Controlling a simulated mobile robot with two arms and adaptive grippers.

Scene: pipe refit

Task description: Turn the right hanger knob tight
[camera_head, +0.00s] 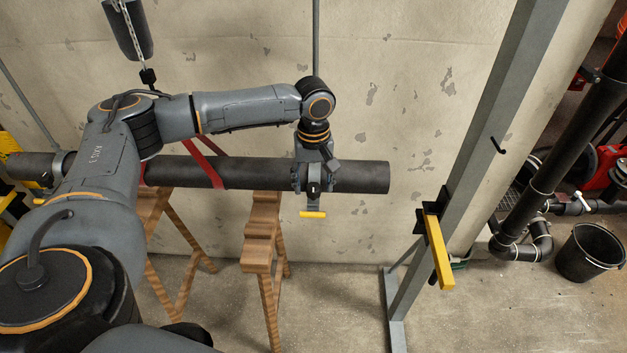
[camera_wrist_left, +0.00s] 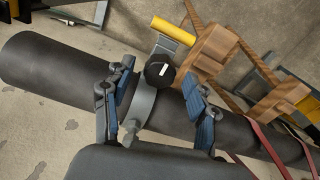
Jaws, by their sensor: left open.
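The dark pipe (camera_head: 255,174) hangs level in front of the wall. The right hanger (camera_wrist_left: 138,103) is a grey clamp ring around the pipe near its free end. Its round black knob (camera_wrist_left: 159,70) has a white line and faces up in the left wrist view; the knob also shows small in the head view (camera_head: 314,188). A yellow-ended tab (camera_head: 313,214) sticks out below the clamp. My left gripper (camera_wrist_left: 157,75) is open, with one finger on each side of the knob and clamp. I cannot tell whether the fingers touch the pipe. My right gripper is out of view.
Wooden trestles (camera_head: 262,232) stand below the pipe, and a red strap (camera_head: 216,182) loops around it. A grey post (camera_head: 478,135) with a yellow bar (camera_head: 438,252) stands to the right. A black bucket (camera_head: 587,254) and black pipework lie farther right.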

